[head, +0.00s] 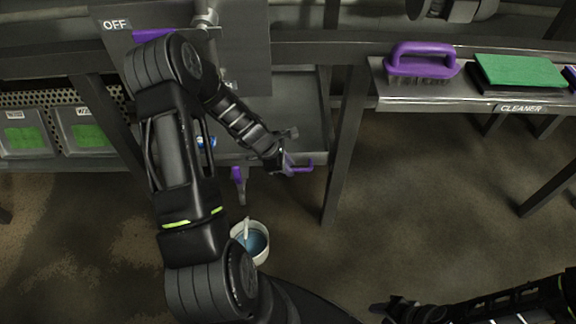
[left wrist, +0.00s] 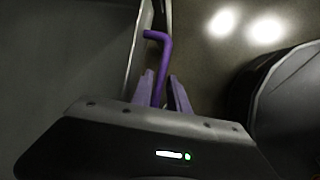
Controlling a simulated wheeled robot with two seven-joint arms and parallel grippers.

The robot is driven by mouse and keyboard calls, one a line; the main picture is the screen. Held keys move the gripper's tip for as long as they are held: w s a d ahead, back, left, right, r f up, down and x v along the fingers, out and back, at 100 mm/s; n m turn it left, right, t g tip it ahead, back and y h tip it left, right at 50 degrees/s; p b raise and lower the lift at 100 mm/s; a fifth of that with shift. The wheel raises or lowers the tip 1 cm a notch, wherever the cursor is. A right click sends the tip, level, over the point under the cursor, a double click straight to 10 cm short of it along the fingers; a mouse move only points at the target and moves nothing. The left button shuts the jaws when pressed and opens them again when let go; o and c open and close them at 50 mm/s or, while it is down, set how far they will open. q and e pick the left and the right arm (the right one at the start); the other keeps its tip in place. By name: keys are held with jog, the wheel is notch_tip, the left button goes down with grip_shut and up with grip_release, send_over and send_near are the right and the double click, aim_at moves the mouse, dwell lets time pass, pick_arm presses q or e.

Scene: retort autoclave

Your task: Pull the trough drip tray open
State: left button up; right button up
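The trough drip tray (head: 300,110) is a grey, shallow tray under the grey machine, in the middle of the head view. A purple bar handle (head: 304,168) stands out at its front edge. My left gripper (head: 287,163) is at this handle. In the left wrist view, the purple handle (left wrist: 157,45) runs between the two purple fingers of my left gripper (left wrist: 163,84), which look closed against it. My left arm hides part of the tray. My right gripper (head: 390,309) is low in the head view, away from the tray; its fingers are too dark to read.
A white bucket (head: 262,233) with blue contents stands on the floor below the tray. A shelf marked CLEANER (head: 440,103) at right holds a purple brush (head: 422,62) and a green pad (head: 520,70). Floor before the tray is otherwise clear.

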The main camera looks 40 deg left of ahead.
pick_arm(q)
grip_shut()
dwell(1.0)
